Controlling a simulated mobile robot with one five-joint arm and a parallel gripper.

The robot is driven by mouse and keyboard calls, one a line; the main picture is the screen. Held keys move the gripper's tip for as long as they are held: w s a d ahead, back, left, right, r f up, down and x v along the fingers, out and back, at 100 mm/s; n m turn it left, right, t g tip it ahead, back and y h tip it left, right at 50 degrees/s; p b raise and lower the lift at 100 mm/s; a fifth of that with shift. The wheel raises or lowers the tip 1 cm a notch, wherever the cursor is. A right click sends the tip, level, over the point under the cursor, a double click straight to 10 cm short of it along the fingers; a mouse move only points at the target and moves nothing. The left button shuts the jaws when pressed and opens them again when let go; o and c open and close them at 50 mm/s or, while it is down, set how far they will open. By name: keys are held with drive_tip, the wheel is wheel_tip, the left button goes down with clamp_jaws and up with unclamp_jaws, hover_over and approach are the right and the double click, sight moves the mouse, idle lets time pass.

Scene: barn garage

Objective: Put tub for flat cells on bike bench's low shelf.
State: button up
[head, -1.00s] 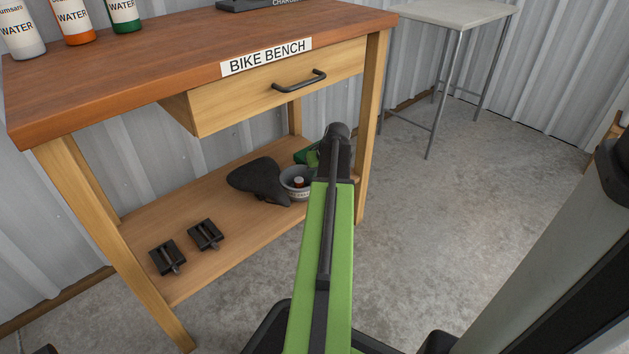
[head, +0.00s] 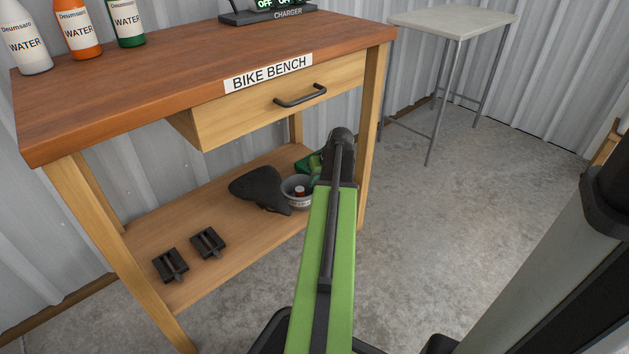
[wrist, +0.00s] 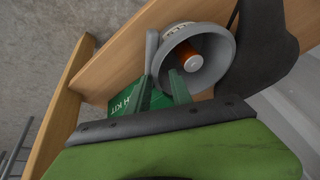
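The tub for flat cells (head: 291,193), a grey round bowl with an orange and white cylinder in it, stands on the low shelf (head: 230,265) of the bike bench (head: 200,62), beside a dark saddle. In the wrist view the tub (wrist: 221,37) opens towards the camera. My gripper (wrist: 162,82) has its two green fingers apart near the tub's rim, the right one overlapping the tub and the left one beside it. I cannot tell whether they touch it. In the head view my gripper is hidden behind my arm.
The black saddle (head: 258,187) is left of the tub, and a green kit box (wrist: 125,104) lies close by. Two pedals (head: 208,242) lie at the shelf's front left. The drawer (head: 265,105) hangs above. Shelf space between pedals and saddle is clear.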

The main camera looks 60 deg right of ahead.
drive_tip(key=p+v, duration=0.7)
drive_tip(key=v, duration=0.2)
drive_tip(key=shift+r, duration=0.1)
